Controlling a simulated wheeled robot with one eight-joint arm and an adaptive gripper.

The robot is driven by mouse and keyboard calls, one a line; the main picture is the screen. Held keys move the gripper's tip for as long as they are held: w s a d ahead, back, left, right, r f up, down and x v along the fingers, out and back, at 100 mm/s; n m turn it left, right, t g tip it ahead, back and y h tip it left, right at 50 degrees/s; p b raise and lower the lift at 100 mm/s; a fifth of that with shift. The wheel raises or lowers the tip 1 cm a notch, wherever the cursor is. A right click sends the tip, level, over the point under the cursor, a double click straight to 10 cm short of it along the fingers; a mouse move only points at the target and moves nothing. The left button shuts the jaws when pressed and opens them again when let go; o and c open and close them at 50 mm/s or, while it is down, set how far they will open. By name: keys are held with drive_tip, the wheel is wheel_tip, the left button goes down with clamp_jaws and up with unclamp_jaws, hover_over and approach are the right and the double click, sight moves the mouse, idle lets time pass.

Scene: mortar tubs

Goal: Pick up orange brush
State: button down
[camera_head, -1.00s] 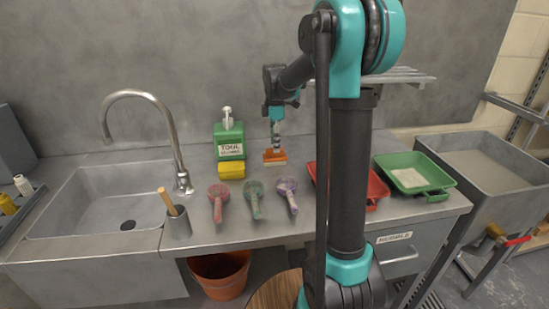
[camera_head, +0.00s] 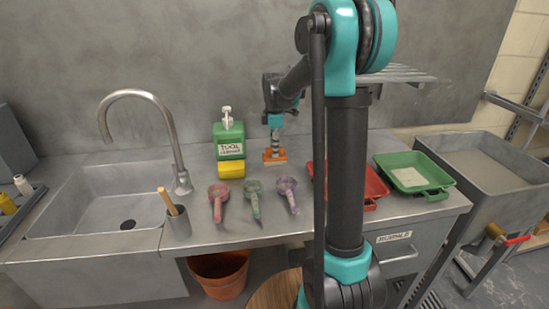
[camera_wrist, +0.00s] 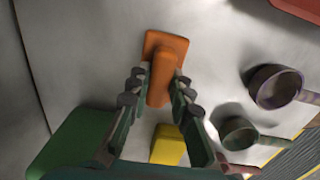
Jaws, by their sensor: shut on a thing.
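The orange brush (camera_head: 275,160) is on the steel counter near the back wall, to the right of the green bottle. In the wrist view the brush (camera_wrist: 163,64) shows an orange block with a raised handle between my fingertips. My gripper (camera_wrist: 153,86) is shut on the handle from above. In the head view my gripper (camera_head: 275,148) is over the brush, pointing down. The brush appears to rest on the counter or very close to it.
Red (camera_head: 218,200), green (camera_head: 254,198) and purple (camera_head: 288,192) scoops lie in front. A red tray (camera_head: 371,188) and a green tray (camera_head: 410,177) are to the right. The sink (camera_head: 100,205) is left.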

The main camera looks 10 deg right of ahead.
drive_tip(key=shift+r, duration=0.1)
drive_tip(key=shift+s+r, duration=0.2)
drive_tip(key=shift+r, duration=0.25)
wheel_tip(320, 180, up, 6)
drive_tip(key=shift+r, duration=0.15)
drive_tip(key=s, duration=1.9)
drive_tip(key=shift+s+f, duration=0.2)
drive_tip(key=shift+s, duration=0.1)
drive_tip(key=c, duration=2)
unclamp_jaws()
clamp_jaws()
